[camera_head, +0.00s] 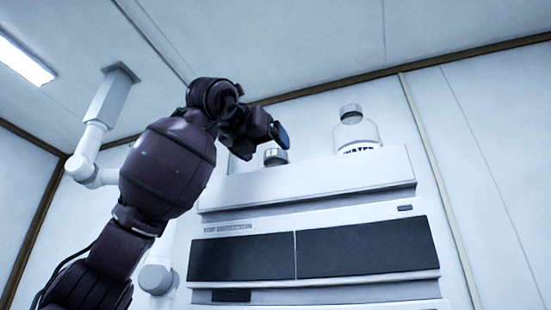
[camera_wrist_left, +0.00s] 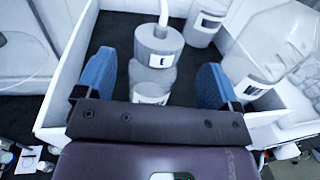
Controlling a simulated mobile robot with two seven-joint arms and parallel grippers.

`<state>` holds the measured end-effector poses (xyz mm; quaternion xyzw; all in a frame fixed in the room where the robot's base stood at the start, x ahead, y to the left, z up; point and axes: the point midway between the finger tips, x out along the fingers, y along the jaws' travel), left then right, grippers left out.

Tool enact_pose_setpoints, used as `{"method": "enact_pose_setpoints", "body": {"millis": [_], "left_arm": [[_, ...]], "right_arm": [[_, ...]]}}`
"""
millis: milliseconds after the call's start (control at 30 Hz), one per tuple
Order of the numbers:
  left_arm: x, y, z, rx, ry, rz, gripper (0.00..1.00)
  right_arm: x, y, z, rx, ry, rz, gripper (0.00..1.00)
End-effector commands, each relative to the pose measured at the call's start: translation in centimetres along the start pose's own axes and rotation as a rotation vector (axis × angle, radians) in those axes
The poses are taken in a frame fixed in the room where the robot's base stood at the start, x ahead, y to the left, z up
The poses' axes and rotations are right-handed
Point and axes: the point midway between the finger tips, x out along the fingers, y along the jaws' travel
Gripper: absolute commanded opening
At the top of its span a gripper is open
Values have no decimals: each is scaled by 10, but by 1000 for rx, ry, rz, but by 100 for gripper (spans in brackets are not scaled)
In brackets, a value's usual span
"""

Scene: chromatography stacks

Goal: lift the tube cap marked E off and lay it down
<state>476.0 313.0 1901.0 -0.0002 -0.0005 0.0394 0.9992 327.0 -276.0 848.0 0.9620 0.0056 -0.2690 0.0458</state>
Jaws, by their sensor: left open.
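The tube cap marked E (camera_wrist_left: 158,45) is grey, with a pale tube rising from its top. It sits on a clear bottle (camera_wrist_left: 152,82) with a white label in the left wrist view. My left gripper (camera_wrist_left: 155,64) is open, its two blue fingers on either side of this cap and bottle, with gaps visible on both sides. In the head view my left gripper (camera_head: 265,143) is above the top of the white stack, near a grey-capped bottle (camera_head: 276,157); I cannot tell whether that is the E bottle. My right gripper is in neither view.
The bottles stand in a white-walled tray (camera_wrist_left: 113,17) with a dark floor. Another labelled bottle (camera_wrist_left: 207,24) stands behind on the right, and a large clear bottle (camera_wrist_left: 283,46) is close at right. A bottle marked WATER (camera_head: 357,133) stands on the white stack (camera_head: 310,185).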

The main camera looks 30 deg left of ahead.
Motion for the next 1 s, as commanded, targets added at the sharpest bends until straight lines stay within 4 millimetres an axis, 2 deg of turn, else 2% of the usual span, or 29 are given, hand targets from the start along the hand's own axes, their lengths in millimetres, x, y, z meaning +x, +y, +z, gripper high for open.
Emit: {"method": "enact_pose_setpoints", "body": {"millis": [100, 300, 600, 667, 967, 1000], "left_arm": [[18, 2, 4, 0, 3, 1, 88], [40, 2, 3, 0, 3, -1, 88], [44, 2, 2, 0, 1, -1, 88], [44, 2, 2, 0, 1, -1, 80], [44, 2, 2, 0, 1, -1, 34], [44, 2, 3, 0, 0, -1, 33]], "right_arm": [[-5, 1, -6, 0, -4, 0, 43], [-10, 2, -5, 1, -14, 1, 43], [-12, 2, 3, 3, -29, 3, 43], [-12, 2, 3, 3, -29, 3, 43], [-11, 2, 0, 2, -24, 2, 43], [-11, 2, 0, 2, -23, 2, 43]]}}
